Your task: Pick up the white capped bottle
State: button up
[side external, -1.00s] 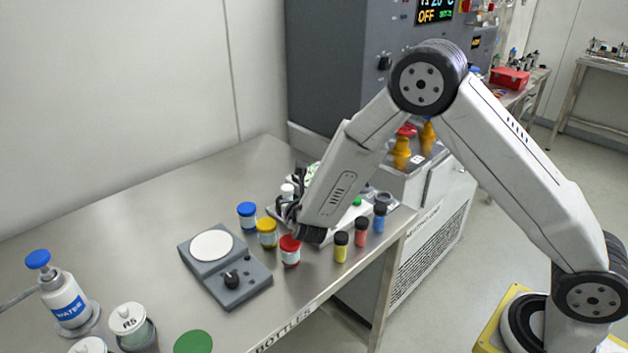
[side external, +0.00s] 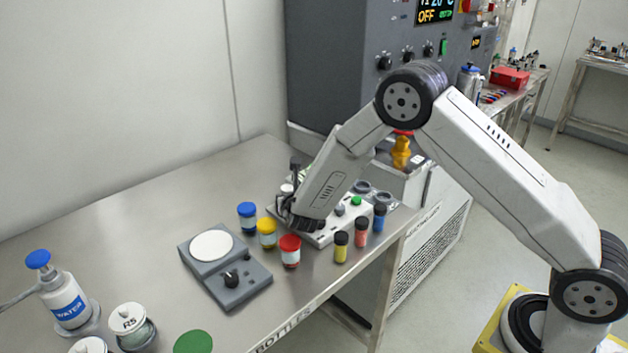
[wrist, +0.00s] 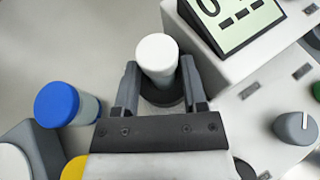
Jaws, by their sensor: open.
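The white capped bottle (wrist: 157,54) stands between the two fingers of my gripper (wrist: 158,78) in the wrist view, with a dark ring at its base. I see a gap between it and the right finger; whether the left finger touches it I cannot tell. In the side external view only its white cap (side external: 287,188) shows, just behind my gripper (side external: 291,202), which hides the rest. My gripper is open, low over the table beside the grey instrument.
A blue-capped jar (side external: 247,214), yellow-capped jar (side external: 267,232) and red-capped jar (side external: 289,250) stand close by. The instrument (side external: 322,237) with a display (wrist: 240,18) is right of the bottle. Dark-capped vials (side external: 361,231) line its front. A scale (side external: 243,285) sits nearer. The table's back left is clear.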

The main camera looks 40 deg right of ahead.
dwell(0.5)
grip_shut()
jog(key=shift+r, duration=0.1)
jog(key=shift+r, duration=0.75)
jog(key=s+r, duration=1.1)
jog(key=s, duration=0.3)
jog(key=shift+r, duration=0.15)
